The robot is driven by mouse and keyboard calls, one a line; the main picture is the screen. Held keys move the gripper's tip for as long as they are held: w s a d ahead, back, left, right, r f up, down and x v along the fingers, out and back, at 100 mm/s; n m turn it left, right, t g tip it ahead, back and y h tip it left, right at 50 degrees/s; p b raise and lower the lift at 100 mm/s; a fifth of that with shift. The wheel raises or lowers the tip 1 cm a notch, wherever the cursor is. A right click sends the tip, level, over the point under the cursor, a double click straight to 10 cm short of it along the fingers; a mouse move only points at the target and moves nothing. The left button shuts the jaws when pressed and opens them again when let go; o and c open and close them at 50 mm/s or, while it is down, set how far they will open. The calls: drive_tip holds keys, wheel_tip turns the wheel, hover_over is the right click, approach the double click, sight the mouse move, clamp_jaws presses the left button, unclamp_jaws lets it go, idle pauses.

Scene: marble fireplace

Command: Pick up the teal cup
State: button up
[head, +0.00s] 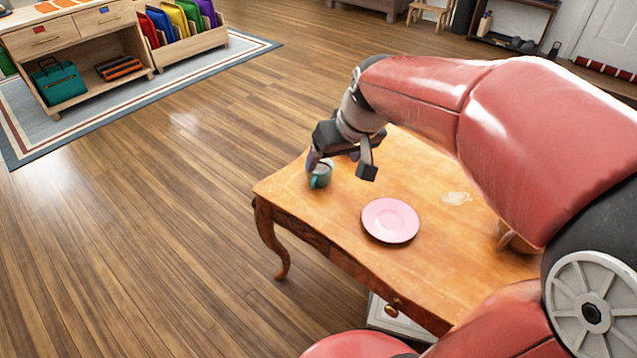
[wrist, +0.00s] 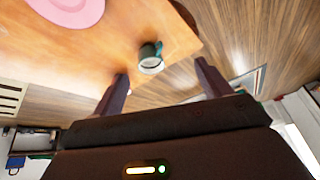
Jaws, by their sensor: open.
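The teal cup (head: 321,176) stands near the left corner of the wooden table (head: 290,188), partly hidden behind my gripper (head: 341,168) in the head view. In the wrist view the teal cup (wrist: 151,58) shows its pale round opening. It lies ahead of and between the two dark fingers of my gripper (wrist: 160,75). My gripper is open, with nothing between its fingers. In the head view it is over the table close to the cup; whether a finger touches the cup I cannot tell.
A pink plate (head: 390,220) lies on the table to the right of the cup, and also shows in the wrist view (wrist: 68,10). A brown object (head: 515,240) is partly hidden by my arm. The table edge is close to the cup. Open wooden floor lies left.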

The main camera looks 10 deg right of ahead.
sight(318, 169)
drive_tip(key=shift+o, duration=0.8)
drive_tip(key=w+f+n+b, duration=0.1)
drive_tip(key=w+f, duration=0.7)
drive_tip(key=w, duration=0.4)
drive_tip(key=shift+d+f+h+b, duration=0.15)
drive_tip(key=shift+d+h+b, duration=0.15)
drive_tip(key=shift+b, duration=0.1)
drive_tip(key=x, duration=0.5)
drive_tip(key=s+b+x, duration=0.1)
drive_tip(key=x, duration=0.2)
drive_tip(key=shift+d+f, duration=0.1)
drive_tip(key=shift+f, duration=0.05)
drive_tip(key=c, duration=1.1)
